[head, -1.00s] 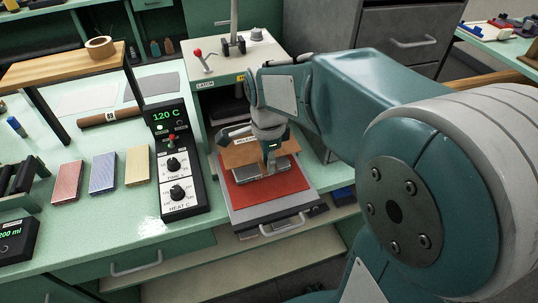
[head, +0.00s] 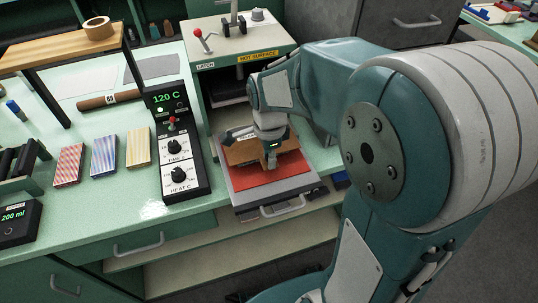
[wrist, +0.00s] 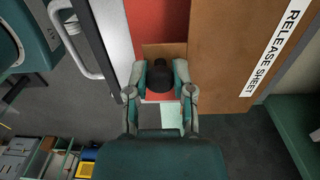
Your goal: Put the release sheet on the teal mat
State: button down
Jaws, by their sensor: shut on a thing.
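The release sheet is a brown sheet with a white label; in the wrist view its labelled part (wrist: 222,60) is close on the right. I cannot pick out a teal mat from the pale green bench.
The press (head: 240,60) with a hot-surface label stands behind the pulled-out drawer. A control box (head: 177,150) reading 120 C is left of it. Red, blue and yellow blocks (head: 103,157), a brown roll (head: 108,99) and a wooden shelf (head: 60,50) are farther left.

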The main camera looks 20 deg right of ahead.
jog(key=shift+f, duration=0.5)
jog(key=shift+c, duration=2)
grip_release()
notch_tip(320, 180, up, 12)
jog(key=s+n+t, duration=0.5)
jog(key=s+n, duration=0.8)
jog(key=n, duration=0.5)
jog(key=shift+s+r+t, duration=0.2)
jog(key=shift+r+t, duration=0.2)
